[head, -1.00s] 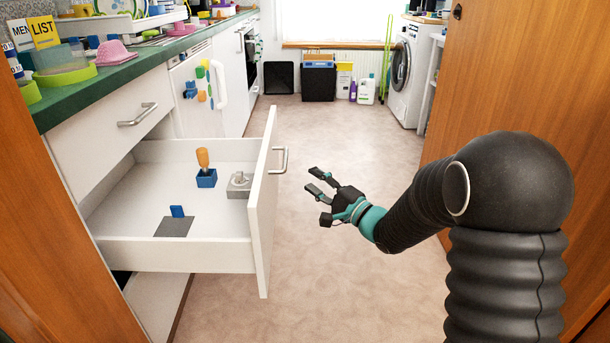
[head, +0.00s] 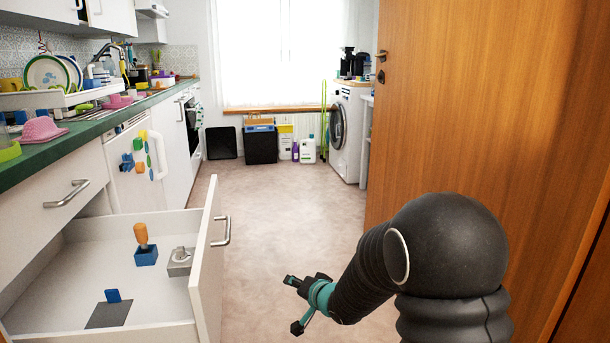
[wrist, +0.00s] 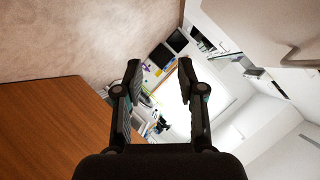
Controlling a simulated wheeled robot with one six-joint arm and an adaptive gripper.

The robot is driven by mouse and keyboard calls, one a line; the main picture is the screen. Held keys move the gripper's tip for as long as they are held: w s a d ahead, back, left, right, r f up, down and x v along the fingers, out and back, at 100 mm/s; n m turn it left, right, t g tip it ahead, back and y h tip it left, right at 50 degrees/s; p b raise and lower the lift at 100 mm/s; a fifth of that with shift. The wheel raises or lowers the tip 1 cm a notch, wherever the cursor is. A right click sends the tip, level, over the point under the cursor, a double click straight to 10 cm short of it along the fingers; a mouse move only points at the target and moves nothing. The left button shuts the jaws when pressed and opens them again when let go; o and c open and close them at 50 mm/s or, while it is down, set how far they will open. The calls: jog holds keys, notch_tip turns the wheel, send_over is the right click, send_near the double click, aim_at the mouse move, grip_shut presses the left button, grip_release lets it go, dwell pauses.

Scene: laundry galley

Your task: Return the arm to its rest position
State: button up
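My gripper (head: 293,304) hangs over the floor to the right of the open drawer, apart from the drawer front. In the wrist view my gripper (wrist: 160,75) shows its two fingers spread apart with nothing between them, so it is open and empty. My black arm bends down from the lower right of the head view. The drawer (head: 207,265) is pulled out. It holds an orange-handled tool (head: 141,234) in a blue block (head: 146,256), a grey fixture (head: 180,262), and a blue piece (head: 113,296) on a dark grey patch (head: 108,315).
A wooden door (head: 480,110) stands close on the right. A green counter (head: 90,130) with dishes runs along the left. The floor (head: 280,200) ahead is clear up to a washing machine (head: 347,130) and a black bin (head: 260,146) at the back.

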jog(key=s+d+r+n+g+h+p, duration=0.1)
jog(key=s+d+n+g+h, duration=0.2)
jog(key=s+d, duration=0.45)
jog(key=s+d+r+n+g+h, duration=0.1)
jog(key=s+d+r+g+h, duration=0.1)
jog(key=s+d+h, duration=0.4)
jog(key=s+d+r+y+p, duration=0.1)
jog(key=s+d+r, duration=0.1)
jog(key=s+r, duration=0.5)
jog(key=s+d+r+y+p, duration=0.1)
jog(key=s+r, duration=0.6)
jog(key=s, duration=0.9)
jog(key=shift+d+r+p, duration=0.35)
jog(key=shift+d, duration=0.55)
jog(key=shift+d, duration=0.1)
